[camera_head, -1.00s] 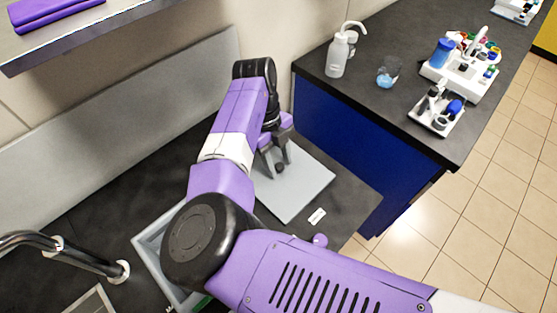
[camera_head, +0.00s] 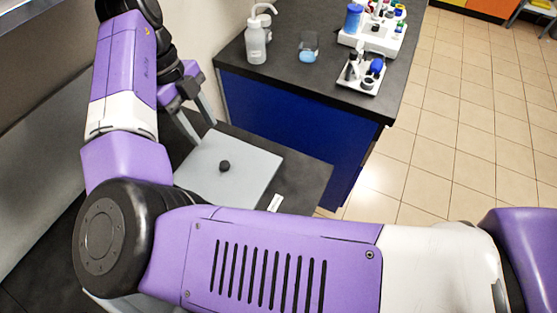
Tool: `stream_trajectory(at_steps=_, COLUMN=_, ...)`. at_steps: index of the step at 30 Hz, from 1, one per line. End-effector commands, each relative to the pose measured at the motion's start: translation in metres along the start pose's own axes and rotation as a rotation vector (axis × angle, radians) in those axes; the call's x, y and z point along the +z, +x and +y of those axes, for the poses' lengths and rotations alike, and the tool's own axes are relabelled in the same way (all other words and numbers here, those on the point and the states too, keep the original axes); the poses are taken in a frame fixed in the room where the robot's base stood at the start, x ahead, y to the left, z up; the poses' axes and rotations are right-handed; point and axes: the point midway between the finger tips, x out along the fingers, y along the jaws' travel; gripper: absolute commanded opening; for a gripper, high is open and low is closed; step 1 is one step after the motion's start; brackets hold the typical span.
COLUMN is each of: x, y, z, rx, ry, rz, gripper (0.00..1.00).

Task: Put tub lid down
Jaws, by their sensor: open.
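The tub lid (camera_head: 250,170) is a flat, light grey square plate with a small black knob (camera_head: 224,166) at its middle. It lies flat on the dark counter (camera_head: 303,180), and its left corner is partly hidden by my arm. My gripper (camera_head: 199,126) is open and empty. Its two grey fingers point down, above and to the left of the knob in the picture, clear of it. The tub is mostly or wholly hidden behind my arm.
A small white label (camera_head: 275,203) lies on the counter by the lid's near corner. A blue-sided bench (camera_head: 290,122) behind carries a white wash bottle (camera_head: 256,40), a beaker (camera_head: 308,47) and white racks (camera_head: 372,38). Tiled floor (camera_head: 440,150) is open at right.

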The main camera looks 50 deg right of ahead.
Motion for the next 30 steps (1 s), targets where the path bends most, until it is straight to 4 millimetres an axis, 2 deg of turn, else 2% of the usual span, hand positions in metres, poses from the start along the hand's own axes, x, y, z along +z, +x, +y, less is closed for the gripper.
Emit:
stream_trajectory(at_steps=5, x=-0.001, y=0.004, z=-0.005, rx=-0.011, ry=-0.002, rz=0.000, gripper=0.44)
stream_trajectory(at_steps=8, x=-0.005, y=0.021, z=-0.028, rx=-0.069, ry=-0.018, rz=-0.006, gripper=0.44)
stream_trajectory(at_steps=11, x=-0.014, y=0.049, z=-0.073, rx=-0.184, ry=-0.060, rz=-0.014, gripper=0.44)
stream_trajectory(at_steps=15, x=-0.035, y=0.085, z=-0.147, rx=-0.406, ry=-0.178, rz=-0.006, gripper=0.44)
stream_trajectory(at_steps=18, x=-0.053, y=0.101, z=-0.192, rx=-0.567, ry=-0.286, rz=0.020, gripper=0.44)
stream_trajectory(at_steps=21, x=-0.071, y=0.111, z=-0.230, rx=-0.721, ry=-0.410, rz=0.063, gripper=0.44)
stream_trajectory(at_steps=25, x=-0.092, y=0.120, z=-0.263, rx=-0.909, ry=-0.595, rz=0.135, gripper=0.44)
stream_trajectory(at_steps=30, x=-0.113, y=0.130, z=-0.280, rx=-1.125, ry=-0.867, rz=0.243, gripper=0.44)
